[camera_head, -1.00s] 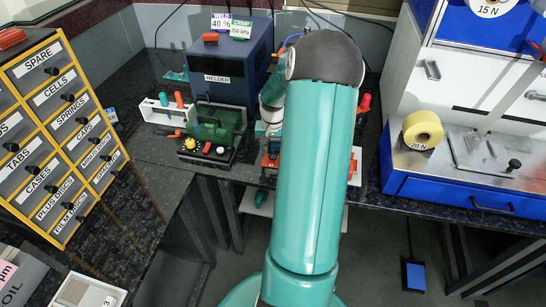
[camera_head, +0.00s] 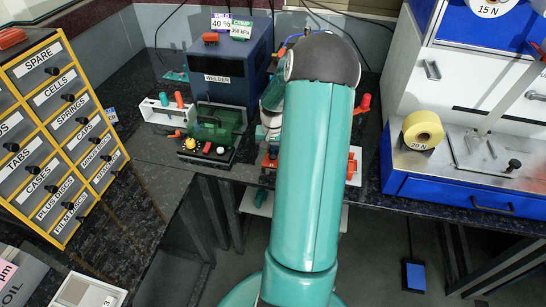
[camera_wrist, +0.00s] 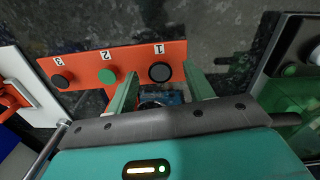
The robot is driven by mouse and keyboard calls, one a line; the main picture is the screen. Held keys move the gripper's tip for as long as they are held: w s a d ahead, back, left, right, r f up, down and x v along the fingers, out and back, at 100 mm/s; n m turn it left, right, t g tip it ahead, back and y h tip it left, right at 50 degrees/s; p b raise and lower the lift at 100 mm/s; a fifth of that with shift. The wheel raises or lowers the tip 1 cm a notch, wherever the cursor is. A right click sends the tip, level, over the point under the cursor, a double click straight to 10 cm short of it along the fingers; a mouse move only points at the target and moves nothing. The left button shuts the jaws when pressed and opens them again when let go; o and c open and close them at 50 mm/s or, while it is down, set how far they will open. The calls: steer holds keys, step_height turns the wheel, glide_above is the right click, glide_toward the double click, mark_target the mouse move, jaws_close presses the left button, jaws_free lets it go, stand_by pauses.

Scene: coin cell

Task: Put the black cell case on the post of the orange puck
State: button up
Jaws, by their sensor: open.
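In the wrist view an orange panel (camera_wrist: 85,64) carries round parts at marks 3, 2 and 1. A black disc (camera_wrist: 62,80) sits at mark 3 and a green disc (camera_wrist: 107,76) at mark 2. A dark round part (camera_wrist: 160,72) sits at mark 1. I cannot tell for sure which is the black cell case. My gripper (camera_wrist: 162,75) is open, with its green fingers on either side of the part at mark 1. A dark blue thing shows between the fingers, closer to the camera. I cannot make out the orange puck's post. My arm hides the gripper in the head view.
The welder (camera_head: 228,75) and a green device (camera_head: 215,130) stand left of my arm. A yellow drawer cabinet (camera_head: 65,125) is at far left. A yellow roll (camera_head: 423,130) stands on a blue-and-metal bench unit at right. Transparent green housing (camera_wrist: 295,115) is close at right in the wrist view.

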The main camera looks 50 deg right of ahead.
steer(key=c, duration=0.7)
steer(key=shift+r, duration=0.1)
